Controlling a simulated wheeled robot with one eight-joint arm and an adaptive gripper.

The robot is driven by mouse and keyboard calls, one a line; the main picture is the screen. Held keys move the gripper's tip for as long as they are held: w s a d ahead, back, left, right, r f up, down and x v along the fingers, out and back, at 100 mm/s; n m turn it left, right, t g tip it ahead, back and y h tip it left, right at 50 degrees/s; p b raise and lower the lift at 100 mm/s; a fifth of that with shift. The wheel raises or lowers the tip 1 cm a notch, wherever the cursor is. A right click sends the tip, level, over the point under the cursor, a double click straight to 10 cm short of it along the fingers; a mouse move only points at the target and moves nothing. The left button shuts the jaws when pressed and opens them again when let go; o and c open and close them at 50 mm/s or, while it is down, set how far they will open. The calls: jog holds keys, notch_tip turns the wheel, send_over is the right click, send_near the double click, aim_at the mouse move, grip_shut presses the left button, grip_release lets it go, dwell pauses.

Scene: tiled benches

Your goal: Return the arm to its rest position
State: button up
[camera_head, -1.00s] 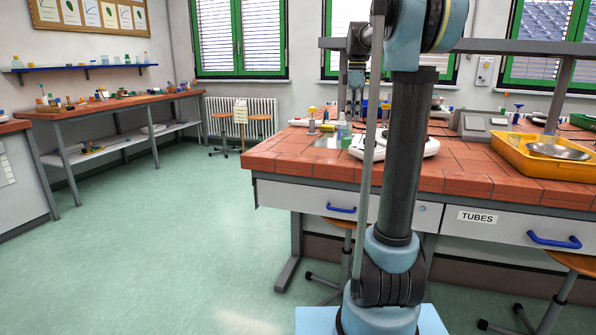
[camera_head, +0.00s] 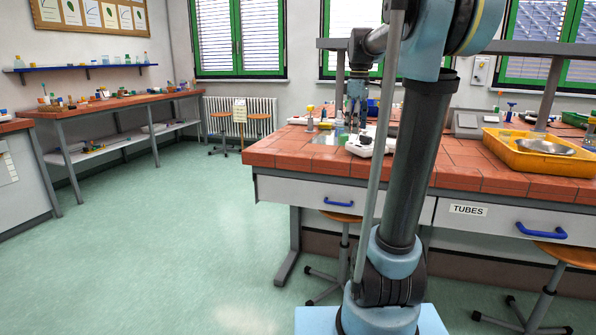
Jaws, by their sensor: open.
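My arm stands in the right half of the head view, its long dark link leaning slightly right at the top. The arm reaches over the red-tiled bench (camera_head: 275,160). My gripper (camera_head: 355,115) hangs pointing down above the bench, left of the dark link. It is small in the picture; it looks open, and I see nothing held in it. Whether its tips touch anything behind or below is hard to tell. A white device (camera_head: 366,146) sits on the bench below it.
A yellow tray (camera_head: 510,157) with a metal bowl (camera_head: 545,147) stands on the bench at right. Small bottles stand near the gripper. A grey shelf (camera_head: 505,47) crosses above the bench. Stools (camera_head: 335,217) stand below it. The green floor (camera_head: 180,240) at left is clear.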

jog(key=s+a+f+m+t, duration=0.1)
jog(key=s+f+m, duration=1)
jog(key=s+f, duration=1.7)
jog(key=shift+s+m+t, duration=0.4)
jog(key=shift+s, duration=0.45)
jog(key=shift+f, duration=0.1)
jog(key=shift+w+f, duration=0.2)
jog(key=shift+w, duration=0.25)
